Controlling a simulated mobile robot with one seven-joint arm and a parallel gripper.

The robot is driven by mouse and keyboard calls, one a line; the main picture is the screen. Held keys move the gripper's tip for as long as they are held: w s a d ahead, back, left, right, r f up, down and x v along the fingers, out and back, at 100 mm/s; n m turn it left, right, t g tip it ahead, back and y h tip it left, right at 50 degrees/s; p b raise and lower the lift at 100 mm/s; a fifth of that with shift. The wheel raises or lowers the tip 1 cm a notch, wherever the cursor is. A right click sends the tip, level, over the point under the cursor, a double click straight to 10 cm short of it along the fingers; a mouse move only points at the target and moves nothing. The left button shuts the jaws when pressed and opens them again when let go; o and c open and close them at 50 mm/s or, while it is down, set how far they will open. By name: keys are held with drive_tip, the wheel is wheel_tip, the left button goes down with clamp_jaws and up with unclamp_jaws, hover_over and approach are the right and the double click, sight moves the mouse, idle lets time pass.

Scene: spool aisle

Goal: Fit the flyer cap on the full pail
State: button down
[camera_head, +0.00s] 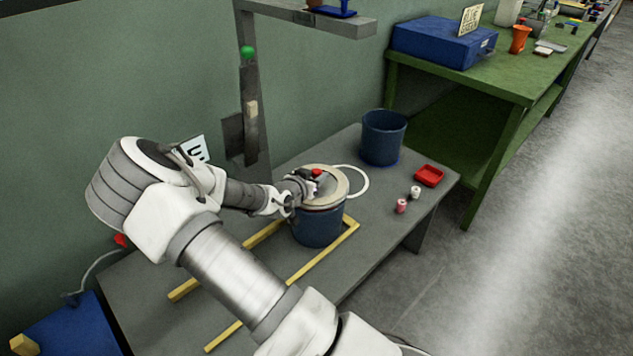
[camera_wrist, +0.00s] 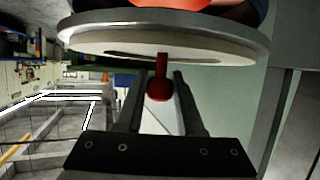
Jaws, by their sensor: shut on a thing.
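The flyer cap (camera_head: 333,196) is a round cream disc with a red knob (camera_head: 317,173). It lies over the mouth of a blue pail (camera_head: 318,228) on the grey table. I cannot tell whether it is fully seated. My gripper (camera_head: 304,187) reaches over the cap from the left and is shut on its knob. In the wrist view, the fingers (camera_wrist: 158,82) stand either side of the red knob (camera_wrist: 159,88), with the cap's pale face (camera_wrist: 165,44) beyond. Something orange (camera_wrist: 218,9) shows past the cap's edge. The pail's contents are otherwise hidden.
A white loop (camera_head: 365,182) projects right of the cap. Yellow strips (camera_head: 320,251) lie around the pail. A second blue pail (camera_head: 383,140), a red tray (camera_head: 429,176) and small spools (camera_head: 402,206) stand on the right. A post (camera_head: 252,105) with a shelf rises behind.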

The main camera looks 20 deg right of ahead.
drive_tip(key=shift+f, duration=0.8)
drive_tip(key=shift+f, duration=0.1)
drive_tip(key=c, duration=0.5)
unclamp_jaws()
drive_tip(key=shift+c, duration=0.2)
